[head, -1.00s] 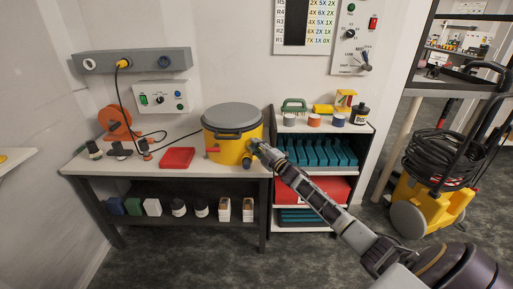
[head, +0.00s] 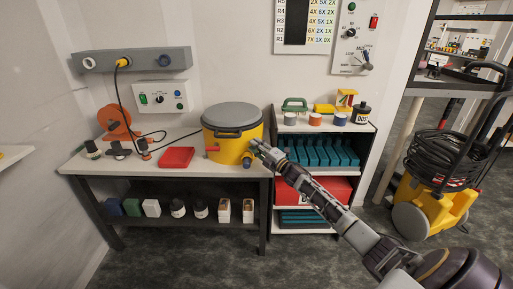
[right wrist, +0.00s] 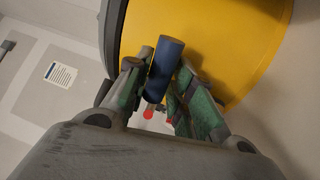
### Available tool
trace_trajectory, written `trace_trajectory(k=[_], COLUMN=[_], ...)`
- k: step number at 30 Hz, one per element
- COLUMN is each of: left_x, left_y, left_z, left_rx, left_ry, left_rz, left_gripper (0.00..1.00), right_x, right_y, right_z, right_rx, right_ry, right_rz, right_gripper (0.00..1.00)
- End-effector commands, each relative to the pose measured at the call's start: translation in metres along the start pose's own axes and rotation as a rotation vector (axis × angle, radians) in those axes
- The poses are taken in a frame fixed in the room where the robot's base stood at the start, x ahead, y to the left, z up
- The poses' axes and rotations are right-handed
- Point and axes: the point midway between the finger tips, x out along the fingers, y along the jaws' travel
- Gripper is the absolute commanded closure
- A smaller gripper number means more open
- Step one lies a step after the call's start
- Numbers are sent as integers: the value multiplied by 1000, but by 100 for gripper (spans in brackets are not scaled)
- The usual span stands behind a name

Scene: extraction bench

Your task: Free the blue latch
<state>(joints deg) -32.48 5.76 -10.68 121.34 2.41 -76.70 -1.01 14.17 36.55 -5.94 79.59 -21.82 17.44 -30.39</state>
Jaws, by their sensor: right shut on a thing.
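The yellow drum (head: 225,148) with a grey lid (head: 233,116) stands on the white bench. The blue latch (right wrist: 164,68) shows in the right wrist view as a short dark blue cylinder against the yellow wall. My right gripper (head: 257,148) is at the drum's right side. In the right wrist view its green-padded fingers (right wrist: 158,90) stand on both sides of the blue latch and are shut on it. In the head view the fingers mostly hide the latch. My left gripper is not in view.
A red latch (head: 212,149) is on the drum's front left, and a dark-ended fitting (head: 247,161) is low at its right. A red tray (head: 176,157) lies left of the drum. A shelf unit (head: 323,127) stands close on the right.

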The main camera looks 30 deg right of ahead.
Motion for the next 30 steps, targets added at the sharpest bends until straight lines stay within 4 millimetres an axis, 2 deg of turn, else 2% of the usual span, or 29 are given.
trace_trajectory(k=[1,2,3,6,20,30], left_x=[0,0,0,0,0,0], left_y=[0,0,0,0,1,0], left_z=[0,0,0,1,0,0], left_rx=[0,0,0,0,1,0], left_ry=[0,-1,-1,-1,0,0], left_rz=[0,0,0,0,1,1], left_gripper=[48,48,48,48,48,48], right_x=[2,2,2,2,-2,-20], right_y=[8,8,9,8,2,1], right_z=[4,4,4,3,1,0], right_rx=[-7,-7,-7,-6,-1,-1], right_ry=[-3,-3,-3,-3,-1,-1], right_rz=[11,11,11,11,3,2], right_gripper=[100,100,72,60,59,59])
